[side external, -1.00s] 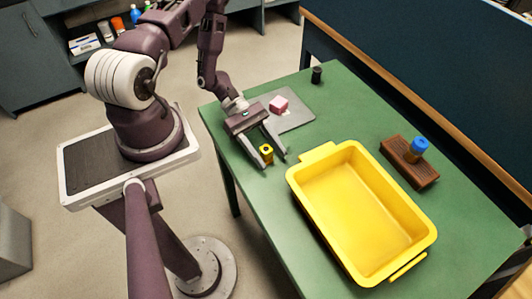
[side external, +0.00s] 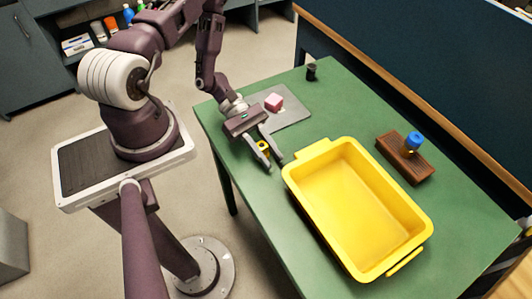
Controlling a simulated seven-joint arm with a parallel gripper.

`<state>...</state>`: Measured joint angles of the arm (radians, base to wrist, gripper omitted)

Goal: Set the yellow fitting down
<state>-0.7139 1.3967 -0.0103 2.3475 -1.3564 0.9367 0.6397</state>
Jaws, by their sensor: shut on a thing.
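The yellow fitting (side external: 263,147) is a small yellow block with a dark hole in its top. It is between the fingers of my gripper (side external: 271,161), near the table's left edge. My gripper is shut on it, and one finger hides part of it. Whether the fitting touches the table cannot be told.
A large empty yellow bin (side external: 357,210) stands just right of my gripper on the green table (side external: 330,98). A grey plate (side external: 291,112) with a pink block (side external: 274,102) lies behind. A brown wooden block (side external: 403,160) holds a blue-topped piece (side external: 413,141). A black cylinder (side external: 311,72) stands at the back.

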